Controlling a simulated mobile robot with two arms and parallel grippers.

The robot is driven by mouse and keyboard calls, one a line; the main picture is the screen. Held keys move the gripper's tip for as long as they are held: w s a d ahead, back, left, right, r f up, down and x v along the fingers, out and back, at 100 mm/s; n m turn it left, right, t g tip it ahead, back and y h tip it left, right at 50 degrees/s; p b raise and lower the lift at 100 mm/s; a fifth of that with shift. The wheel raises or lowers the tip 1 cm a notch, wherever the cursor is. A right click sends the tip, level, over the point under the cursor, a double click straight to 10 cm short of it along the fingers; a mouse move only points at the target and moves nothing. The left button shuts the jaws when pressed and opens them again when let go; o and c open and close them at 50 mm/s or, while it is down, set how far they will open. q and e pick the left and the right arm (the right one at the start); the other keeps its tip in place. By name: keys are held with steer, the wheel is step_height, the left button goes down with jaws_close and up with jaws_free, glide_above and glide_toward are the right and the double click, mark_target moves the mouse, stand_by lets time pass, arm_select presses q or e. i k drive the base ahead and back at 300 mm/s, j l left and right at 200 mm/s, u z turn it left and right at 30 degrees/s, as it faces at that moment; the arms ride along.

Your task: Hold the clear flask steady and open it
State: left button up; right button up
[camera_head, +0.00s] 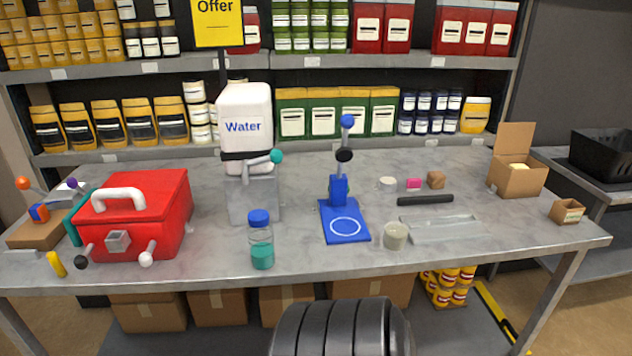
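The clear flask (261,250) stands upright near the front edge of the grey table (310,262). It holds teal liquid in its lower part. A blue cap (259,217) sits on its top. Neither of my grippers shows in the head view, so nothing is seen touching the flask.
A red box (133,222) with a white handle stands left of the flask. A water container on a stand (252,196) is behind it. A blue press-like device (345,222) and a small beige cup (395,236) are to its right. A clear tray (440,228) lies farther right.

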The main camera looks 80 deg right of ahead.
mark_target(261, 241)
steer(key=z, duration=2.15)
